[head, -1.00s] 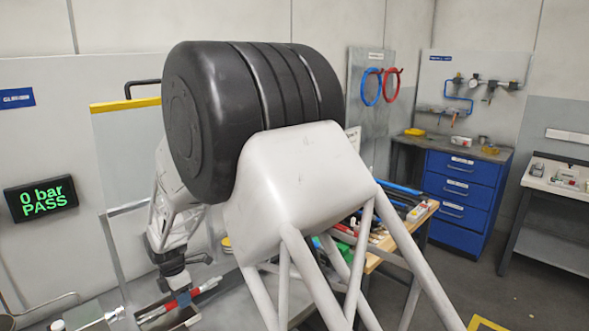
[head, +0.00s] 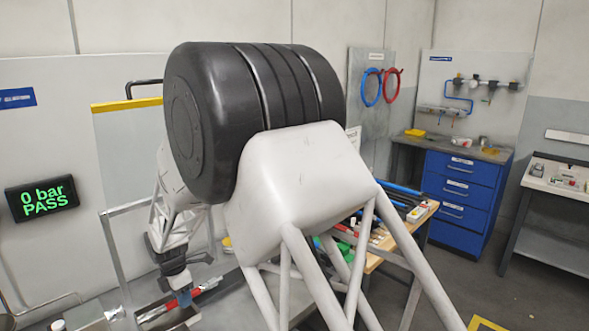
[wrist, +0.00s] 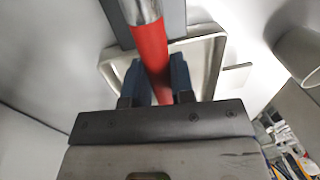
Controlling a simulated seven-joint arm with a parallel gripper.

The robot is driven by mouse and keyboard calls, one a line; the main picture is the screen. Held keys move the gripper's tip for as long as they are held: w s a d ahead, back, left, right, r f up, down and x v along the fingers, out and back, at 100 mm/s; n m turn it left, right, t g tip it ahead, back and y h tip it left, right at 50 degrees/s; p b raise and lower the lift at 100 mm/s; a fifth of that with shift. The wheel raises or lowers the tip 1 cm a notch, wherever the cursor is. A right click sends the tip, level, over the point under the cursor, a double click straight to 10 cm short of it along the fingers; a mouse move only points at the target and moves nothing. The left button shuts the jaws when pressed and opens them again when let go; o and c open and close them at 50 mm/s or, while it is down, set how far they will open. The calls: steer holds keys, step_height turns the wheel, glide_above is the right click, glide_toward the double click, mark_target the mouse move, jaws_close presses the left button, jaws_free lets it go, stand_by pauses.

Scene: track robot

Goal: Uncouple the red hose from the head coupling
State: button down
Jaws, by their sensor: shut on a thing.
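My gripper (head: 184,298) is low at the left in the head view, below the large black roller. Its two blue fingers (wrist: 156,80) are shut on the red hose (wrist: 150,50) in the wrist view, one finger on each side. A silver metal end (wrist: 140,10) continues from the hose at the top of that view. In the head view red parts of the hose (head: 206,286) show on both sides of the fingers. I cannot tell the head coupling apart there, nor whether hose and coupling are joined.
A light-rimmed tray-like recess (wrist: 208,62) lies behind the fingers. The black roller (head: 200,120) and its pale housing (head: 290,180) stand close to my arm. A display (head: 41,198) reads 0 bar PASS. A wooden bench (head: 400,240) and blue drawers (head: 465,190) stand behind.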

steer(key=shift+w+d+r, duration=0.25)
steer(key=shift+w+r, duration=0.1)
steer(key=shift+r, duration=0.3)
steer(key=shift+w+d+r, duration=0.25)
steer(key=shift+w+r, duration=0.05)
steer(key=shift+r, duration=0.3)
steer(key=shift+w+d+r, duration=0.1)
steer(key=shift+r, duration=0.05)
steer(key=shift+s+a+r, duration=0.1)
steer(key=shift+s+r, duration=0.1)
steer(key=shift+r, duration=0.25)
steer(key=shift+s+a+r, duration=0.1)
steer(key=shift+s+r, duration=0.05)
steer(key=shift+r, duration=3)
